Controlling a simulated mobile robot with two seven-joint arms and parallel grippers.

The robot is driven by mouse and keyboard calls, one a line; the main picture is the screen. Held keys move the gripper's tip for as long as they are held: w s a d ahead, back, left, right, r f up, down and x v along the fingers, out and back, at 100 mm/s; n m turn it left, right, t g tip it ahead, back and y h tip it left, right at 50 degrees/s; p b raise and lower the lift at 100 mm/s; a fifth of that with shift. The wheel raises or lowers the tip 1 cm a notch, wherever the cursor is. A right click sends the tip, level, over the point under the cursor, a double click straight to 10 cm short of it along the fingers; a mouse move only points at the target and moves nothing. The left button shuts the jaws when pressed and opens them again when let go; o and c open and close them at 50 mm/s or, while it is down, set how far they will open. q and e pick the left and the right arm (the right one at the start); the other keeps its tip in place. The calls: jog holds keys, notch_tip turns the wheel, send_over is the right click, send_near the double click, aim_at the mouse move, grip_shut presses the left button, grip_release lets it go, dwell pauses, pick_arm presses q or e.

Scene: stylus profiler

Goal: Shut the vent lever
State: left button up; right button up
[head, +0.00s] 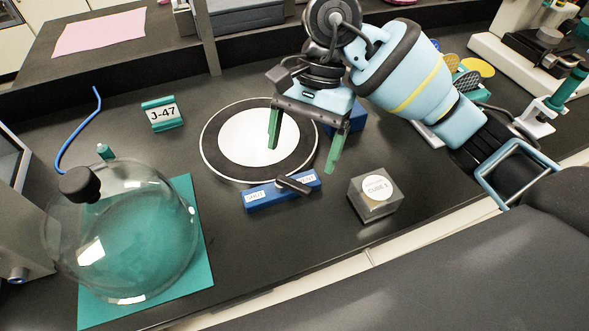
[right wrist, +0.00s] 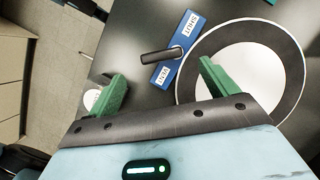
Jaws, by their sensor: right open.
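The vent lever is a black handle (head: 293,185) on a blue block (head: 265,199) with a SHUT label at its left end and a VENT label at its right end. The handle lies toward the VENT end, angled over the block's near edge. In the right wrist view, the handle (right wrist: 160,57) and block (right wrist: 176,53) show just beyond the fingers. My right gripper (head: 302,158) is open and empty, fingers pointing down, above and slightly behind the block's VENT end. It appears apart from the lever. My left gripper is not in view.
A round white plate (head: 245,140) with a dark rim lies behind the block. A glass bell jar (head: 120,230) with a black knob stands on a teal mat (head: 200,265) at left. A labelled cube (head: 375,195) sits right of the block. A J-47 sign (head: 162,113) stands farther back.

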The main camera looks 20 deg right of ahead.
aim_at(294, 183)
jog(key=b+x, duration=0.1)
jog(key=x, duration=0.3)
jog(key=shift+f, duration=0.25)
jog(key=shift+x, duration=0.8)
jog(key=shift+a, duration=0.1)
jog(key=c, duration=1)
